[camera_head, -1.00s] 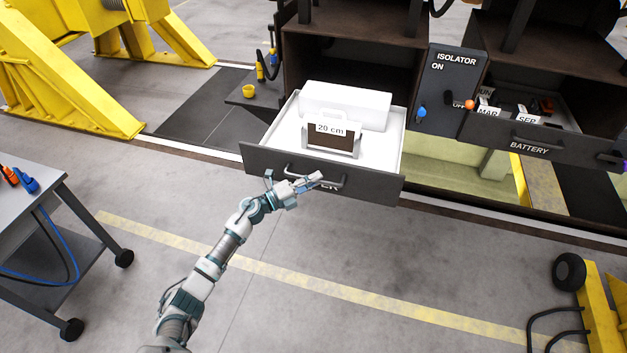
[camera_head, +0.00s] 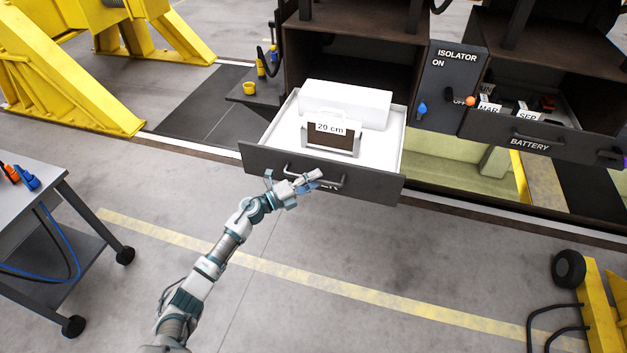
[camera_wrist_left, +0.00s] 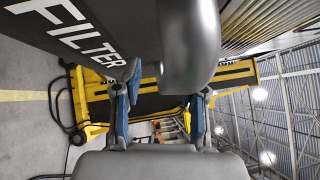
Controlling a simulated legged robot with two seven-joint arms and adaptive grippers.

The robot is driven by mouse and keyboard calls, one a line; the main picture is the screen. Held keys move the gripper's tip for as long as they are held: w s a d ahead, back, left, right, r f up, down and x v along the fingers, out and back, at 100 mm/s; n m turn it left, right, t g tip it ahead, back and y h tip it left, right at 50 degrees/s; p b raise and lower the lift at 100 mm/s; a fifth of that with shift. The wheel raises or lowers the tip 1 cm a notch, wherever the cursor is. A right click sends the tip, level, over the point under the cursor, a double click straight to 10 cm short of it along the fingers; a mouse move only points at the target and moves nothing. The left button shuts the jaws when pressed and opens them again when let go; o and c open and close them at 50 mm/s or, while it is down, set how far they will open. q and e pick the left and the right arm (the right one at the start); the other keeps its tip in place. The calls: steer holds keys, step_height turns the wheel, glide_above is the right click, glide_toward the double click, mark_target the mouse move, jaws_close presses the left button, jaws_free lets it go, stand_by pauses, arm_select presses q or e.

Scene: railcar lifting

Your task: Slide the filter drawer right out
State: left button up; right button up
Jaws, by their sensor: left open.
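The filter drawer (camera_head: 375,187) stands pulled far out of its dark cabinet, with its grey front facing me. Its bar handle (camera_head: 300,178) is on that front. A white block (camera_head: 345,105) and a dark framed piece labelled "20 cm" (camera_head: 331,138) sit inside the drawer. My left gripper (camera_head: 312,180) is at the handle, covering part of the front's lettering. In the left wrist view its two blue-padded fingers (camera_wrist_left: 160,112) are apart. The thick dark handle (camera_wrist_left: 190,45) is close by the fingertips, and "FILTER" reads on the front (camera_wrist_left: 70,30). Contact cannot be told. My right gripper is out of view.
The isolator panel (camera_head: 450,80) and the battery drawer (camera_head: 540,143) are to the right. A grey cart (camera_head: 40,190) stands at left and a yellow wheeled unit (camera_head: 598,310) at lower right. The floor before the drawer is clear.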

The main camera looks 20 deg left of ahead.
arm_select(q)
steer(key=shift+s+a, duration=0.25)
steer(key=v, duration=1.1)
steer(key=shift+a, duration=0.2)
steer(key=shift+f, duration=0.1)
steer(key=shift+s, duration=0.1)
